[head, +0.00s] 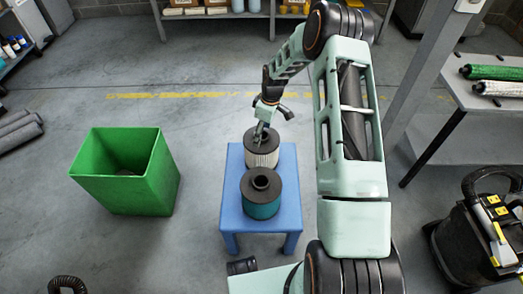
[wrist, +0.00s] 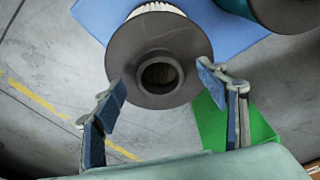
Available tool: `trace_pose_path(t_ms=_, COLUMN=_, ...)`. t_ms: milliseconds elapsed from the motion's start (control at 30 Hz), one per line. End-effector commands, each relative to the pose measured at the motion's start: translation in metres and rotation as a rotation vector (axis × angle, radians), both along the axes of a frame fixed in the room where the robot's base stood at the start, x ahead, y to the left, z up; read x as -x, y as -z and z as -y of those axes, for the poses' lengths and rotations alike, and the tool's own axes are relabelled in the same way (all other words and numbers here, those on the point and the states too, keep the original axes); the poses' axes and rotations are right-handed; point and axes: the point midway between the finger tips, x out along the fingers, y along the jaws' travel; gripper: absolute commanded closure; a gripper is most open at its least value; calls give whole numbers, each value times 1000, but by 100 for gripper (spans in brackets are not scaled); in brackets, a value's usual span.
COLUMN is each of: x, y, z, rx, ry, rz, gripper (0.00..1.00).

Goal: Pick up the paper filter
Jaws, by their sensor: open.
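The paper filter (head: 265,158) is a pale pleated cylinder with a dark cap, upright on the far part of a small blue table (head: 232,190). In the wrist view its dark round cap (wrist: 128,50) with a central hole faces the camera. My gripper (head: 273,127) is above it at its far side, with one finger in front of the cap in the head view. In the wrist view my gripper (wrist: 161,80) is open, its fingers on either side of the cap's lower part. Nothing is held. Whether a finger touches the cap cannot be told.
A teal filter (head: 262,208) with a dark top stands close in front of the paper filter. An open green bin (head: 150,185) is on the floor to the left. A bench with rolls (head: 495,72) and a black machine (head: 470,240) are at right.

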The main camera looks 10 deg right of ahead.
Motion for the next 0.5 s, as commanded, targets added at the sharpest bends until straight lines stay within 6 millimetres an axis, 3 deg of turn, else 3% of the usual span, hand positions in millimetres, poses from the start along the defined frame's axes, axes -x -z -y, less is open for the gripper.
trace_pose_path(t_ms=67, x=0, y=-1, z=0, rx=0, ry=0, rz=0, gripper=33)
trace_pose_path(t_ms=500, x=0, y=-1, z=0, rx=-1, ry=1, rz=-1, gripper=82)
